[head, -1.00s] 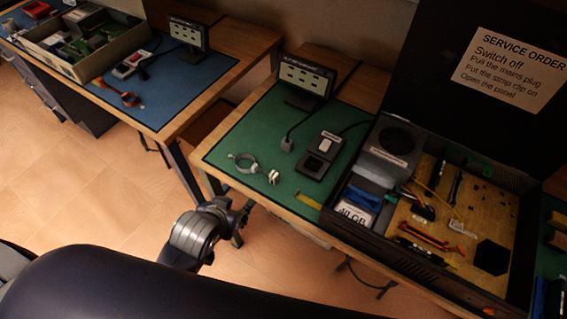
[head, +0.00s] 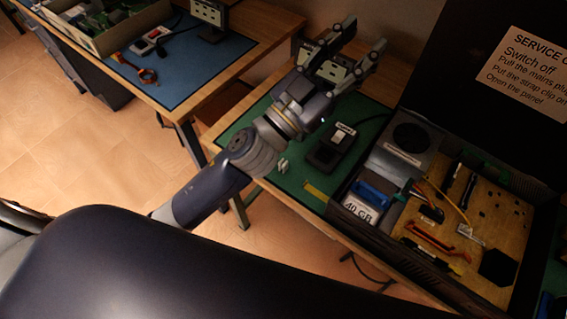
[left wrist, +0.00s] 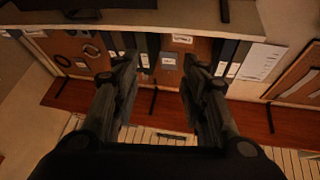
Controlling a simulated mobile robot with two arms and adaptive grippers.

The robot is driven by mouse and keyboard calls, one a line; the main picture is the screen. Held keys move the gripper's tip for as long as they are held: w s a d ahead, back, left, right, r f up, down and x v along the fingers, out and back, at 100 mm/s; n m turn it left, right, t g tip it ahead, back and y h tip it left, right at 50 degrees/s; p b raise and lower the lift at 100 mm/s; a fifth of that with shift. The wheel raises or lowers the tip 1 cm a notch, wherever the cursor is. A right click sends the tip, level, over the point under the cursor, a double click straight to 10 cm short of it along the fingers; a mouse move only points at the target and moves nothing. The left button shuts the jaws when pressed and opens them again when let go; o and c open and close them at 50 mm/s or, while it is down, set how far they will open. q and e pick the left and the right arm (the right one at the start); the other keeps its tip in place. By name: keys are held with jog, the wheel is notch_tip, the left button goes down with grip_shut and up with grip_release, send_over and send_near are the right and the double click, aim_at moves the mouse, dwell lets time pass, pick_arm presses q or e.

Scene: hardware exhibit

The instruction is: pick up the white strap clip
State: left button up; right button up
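A small white piece, likely the white strap clip (head: 282,165), lies on the green mat (head: 288,183) near its front edge, just right of my left forearm. The rest of the strap is hidden behind my arm. My left gripper (head: 364,36) is open and empty, raised above the back of the green-mat table, well beyond the clip. In the left wrist view its two fingers (left wrist: 160,65) are spread apart with nothing between them, facing a shelf with binders (left wrist: 228,58). My right gripper is not in view.
A black switch box (head: 332,147) stands on the green mat, with a small display (head: 328,68) partly behind my gripper. An orange strap (head: 145,75) lies on the blue mat (head: 185,80) at the left table.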

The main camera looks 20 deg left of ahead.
pick_arm(q)
jog(key=s+d+r+m+g+h, duration=0.2)
jog(key=s+d+m+g+h, duration=0.5)
jog(key=d+m+g+h, duration=0.3)
jog(key=s+d+f+m+g+y, duration=0.1)
jog(key=s+d+f+m+g, duration=0.15)
jog(key=m+g, duration=0.3)
jog(key=n+g+y, duration=0.2)
jog(key=g+y, duration=0.2)
jog(key=y, duration=1.8)
send_over(281, 161)
notch_tip(281, 161, down, 22)
notch_tip(281, 161, down, 5)
jog(key=shift+s+a+p, duration=0.1)
jog(key=shift+s+p, duration=0.05)
jog(key=shift+p, duration=0.35)
notch_tip(281, 161, down, 5)
jog(key=shift+r+p, duration=0.15)
jog(key=shift+p, duration=0.75)
jog(key=shift+w+f, duration=0.2)
jog(key=shift+f, duration=0.4)
jog(key=c, duration=0.8)
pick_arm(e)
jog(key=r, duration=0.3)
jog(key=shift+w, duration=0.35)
